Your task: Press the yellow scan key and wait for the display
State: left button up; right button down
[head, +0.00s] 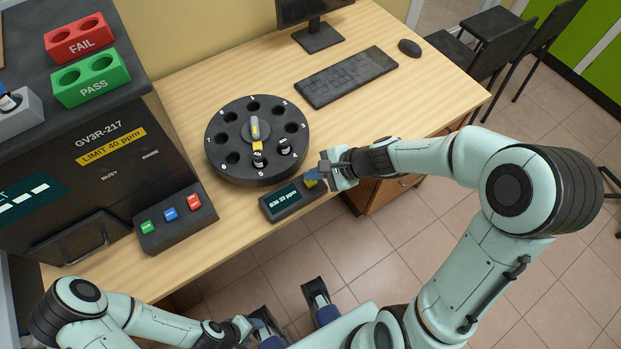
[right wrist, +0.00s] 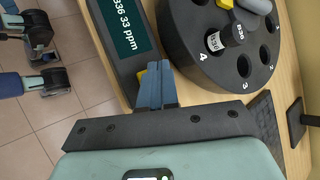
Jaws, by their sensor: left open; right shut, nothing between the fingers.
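The small dark scanner (head: 287,202) stands at the front edge of the table, beside the round carousel. Its lit display reads what looks like "B36 33 ppm" and shows in the right wrist view too (right wrist: 128,32). The yellow scan key (head: 309,180) is at the scanner's right end, mostly hidden by my right gripper (head: 324,173). In the right wrist view the shut blue fingertips (right wrist: 153,76) are at the yellow key (right wrist: 140,76), covering part of it; whether they touch it I cannot tell. My left gripper (head: 296,318) is open and empty, low in front of the table.
The black numbered carousel (head: 222,170) holds two vials at its front, under and beside a grey and yellow pointer. The analyser (head: 75,185) with its button box (head: 178,232) stands left. Red FAIL (head: 78,36) and green PASS (head: 91,78) racks sit on top. A keyboard (head: 346,77) lies behind.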

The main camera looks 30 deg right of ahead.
jog(key=shift+f+b, duration=0.35)
jog(key=shift+f, duration=0.05)
jog(key=shift+f+b, duration=0.5)
jog(key=shift+b, duration=0.05)
dwell(0.6)
dwell(0.4)
jog(key=shift+r+p, duration=0.8)
jog(key=shift+r, duration=0.15)
notch_tip(320, 180, up, 5)
jog(key=p, duration=0.4)
jog(key=shift+p, duration=0.3)
